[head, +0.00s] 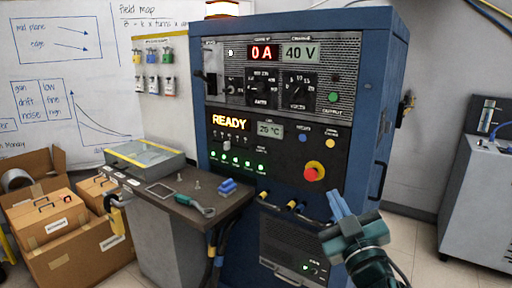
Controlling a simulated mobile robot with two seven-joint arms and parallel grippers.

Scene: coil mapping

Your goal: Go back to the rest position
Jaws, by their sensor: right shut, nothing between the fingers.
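My right gripper (338,204) is in front of the lower right part of the blue power supply cabinet (374,100). Its blue fingers are shut with nothing between them, pointing up just below the red emergency stop button (314,172). I cannot tell how far the fingertips are from the panel. The cabinet's displays read "0 A" and "40 V", and a lit sign reads "READY". My left gripper is not in view.
A small bench (182,210) at the left bears a shallow box (145,158), a green-handled tool (190,205) and blue blocks (227,187). Cardboard boxes (60,222) stand at the far left. A grey cabinet (478,195) stands at the right. Floor between the cabinets is clear.

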